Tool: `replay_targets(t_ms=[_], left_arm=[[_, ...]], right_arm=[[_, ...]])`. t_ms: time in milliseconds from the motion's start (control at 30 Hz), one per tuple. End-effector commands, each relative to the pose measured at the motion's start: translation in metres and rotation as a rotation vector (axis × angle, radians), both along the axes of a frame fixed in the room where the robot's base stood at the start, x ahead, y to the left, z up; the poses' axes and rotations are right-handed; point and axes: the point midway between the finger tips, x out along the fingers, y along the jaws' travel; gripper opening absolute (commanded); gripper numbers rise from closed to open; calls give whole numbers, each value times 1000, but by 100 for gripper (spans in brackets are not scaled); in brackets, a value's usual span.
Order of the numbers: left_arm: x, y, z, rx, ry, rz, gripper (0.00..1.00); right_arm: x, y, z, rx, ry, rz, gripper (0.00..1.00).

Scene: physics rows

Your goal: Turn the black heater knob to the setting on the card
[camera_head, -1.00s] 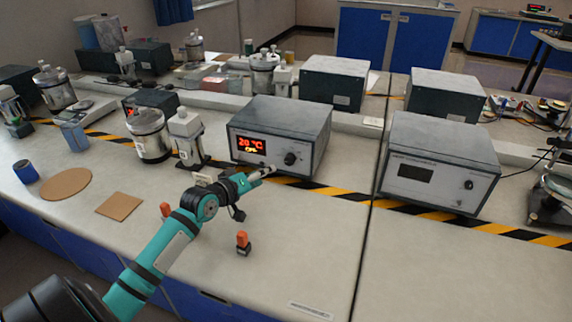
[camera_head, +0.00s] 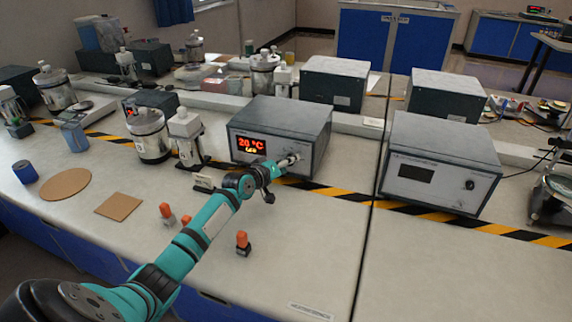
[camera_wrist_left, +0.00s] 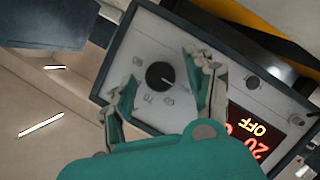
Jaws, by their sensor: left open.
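The black heater knob (camera_wrist_left: 160,76) is on the front panel of a grey heater box (camera_head: 292,118). In the left wrist view a pale mark on the knob points right, among small printed numbers that are hard to read. My left gripper (camera_wrist_left: 161,70) is open, with one finger on each side of the knob and visible gaps; contact is not seen. In the head view the gripper (camera_head: 291,161) covers the knob.
A similar box (camera_head: 440,165) stands to the right. A white bottle-like device (camera_head: 187,138) and a steel pot (camera_head: 149,135) stand to the left. Small orange-topped items (camera_head: 243,243) lie near my forearm.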

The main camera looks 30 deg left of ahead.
Motion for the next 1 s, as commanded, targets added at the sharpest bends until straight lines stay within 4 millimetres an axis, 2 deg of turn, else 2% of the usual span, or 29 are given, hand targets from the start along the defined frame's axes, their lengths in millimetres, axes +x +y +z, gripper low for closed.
replay_targets(t_ms=[67,433,767,1000], left_arm=[[0,0,0,0,0,0,48],[0,0,0,-1,0,0,0],[0,0,3,47,14,0,0],[0,-2,7,193,49,0,0]], right_arm=[[0,-1,0,-1,0,1,0],[0,-3,0,-3,0,2,0],[0,-2,12,-3,2,3,0],[0,-2,40,-3,2,3,0]])
